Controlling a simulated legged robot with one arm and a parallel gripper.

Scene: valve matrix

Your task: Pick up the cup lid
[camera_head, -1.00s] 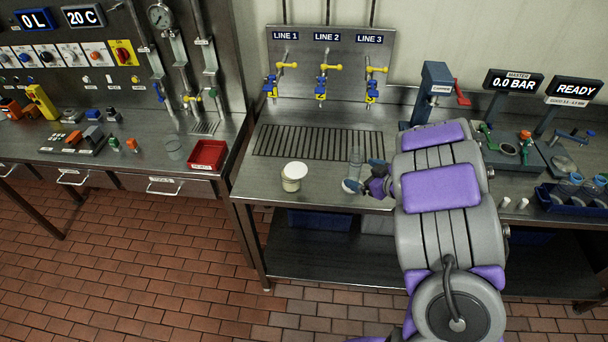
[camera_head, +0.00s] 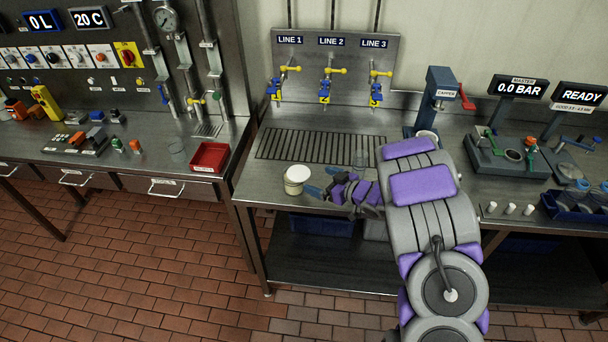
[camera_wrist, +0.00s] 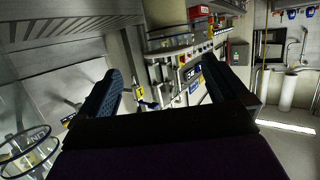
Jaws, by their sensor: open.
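A white round lid (camera_head: 298,171) sits on top of a short pale tub (camera_head: 294,187) near the front edge of the steel bench in the head view. It is the only clear lid I see. My gripper (camera_head: 321,181) is just right of the tub, low over the bench, with its blue fingertips pointing left towards it. The jaws are open and apart from the lid. In the wrist view the two blue-padded fingers of my gripper (camera_wrist: 163,92) are spread with nothing held between them. The lid cannot be made out in the wrist view.
A clear glass (camera_head: 360,159) stands behind my gripper. A slotted drain grate (camera_head: 320,146) lies behind the tub. The blue capper (camera_head: 437,95) stands to the right behind my arm. A red tray (camera_head: 210,157) is on the left bench. Bench left of the tub is clear.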

